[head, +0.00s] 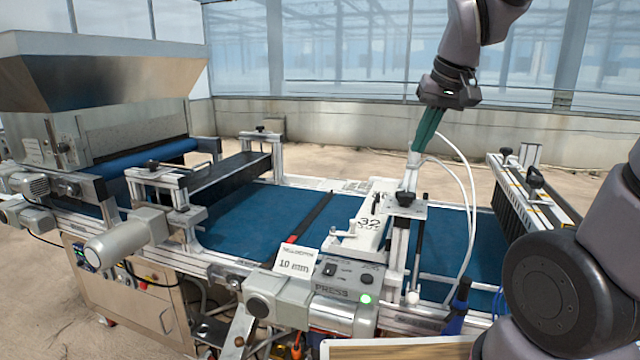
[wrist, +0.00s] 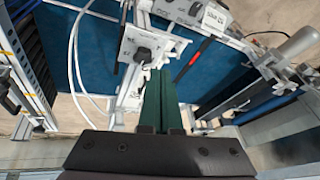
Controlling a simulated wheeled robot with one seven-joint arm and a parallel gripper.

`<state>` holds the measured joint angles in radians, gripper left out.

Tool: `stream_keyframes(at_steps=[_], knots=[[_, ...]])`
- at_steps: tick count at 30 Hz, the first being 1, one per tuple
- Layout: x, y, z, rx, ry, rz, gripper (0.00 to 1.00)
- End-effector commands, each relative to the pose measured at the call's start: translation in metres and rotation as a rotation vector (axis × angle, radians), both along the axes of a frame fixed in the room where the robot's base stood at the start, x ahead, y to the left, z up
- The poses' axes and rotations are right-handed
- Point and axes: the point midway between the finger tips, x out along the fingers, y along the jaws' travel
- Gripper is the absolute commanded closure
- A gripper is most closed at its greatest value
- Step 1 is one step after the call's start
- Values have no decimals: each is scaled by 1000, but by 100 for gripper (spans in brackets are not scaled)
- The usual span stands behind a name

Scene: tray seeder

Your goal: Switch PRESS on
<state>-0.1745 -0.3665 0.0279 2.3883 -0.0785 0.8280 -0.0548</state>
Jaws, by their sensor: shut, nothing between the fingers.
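The grey PRESS control box (head: 318,293) is at the front middle of the seeder in the head view. Its sloped top carries a small dark switch (head: 330,268) and another small control. A green lamp (head: 365,299) is lit beside the PRESS lettering. The switch's exact position is too small to tell. The box also shows at the top of the wrist view (wrist: 181,10). My gripper (head: 415,148) has green fingers, pointing down above the far part of the machine, beyond and apart from the box. In the wrist view its fingers (wrist: 158,76) are together and empty.
A numbered white press frame (head: 370,232) with a black knob stands between my gripper and the box. White hoses (head: 468,190) curve down on its right. A blue belt (head: 262,215) runs below. A hopper (head: 100,85) stands left and a brush unit (head: 530,190) right.

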Motion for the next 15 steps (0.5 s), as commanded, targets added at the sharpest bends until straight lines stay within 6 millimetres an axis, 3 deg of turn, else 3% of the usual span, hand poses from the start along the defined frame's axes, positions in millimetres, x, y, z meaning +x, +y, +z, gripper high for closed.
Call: stream_keyframes(at_steps=[1,6,10,15], knots=[[-13,-13,14,27,-37,-54,100],[-50,-38,41,109,-117,-196,100],[-68,-47,51,150,-156,-259,100],[-77,-50,54,170,-172,-289,100]])
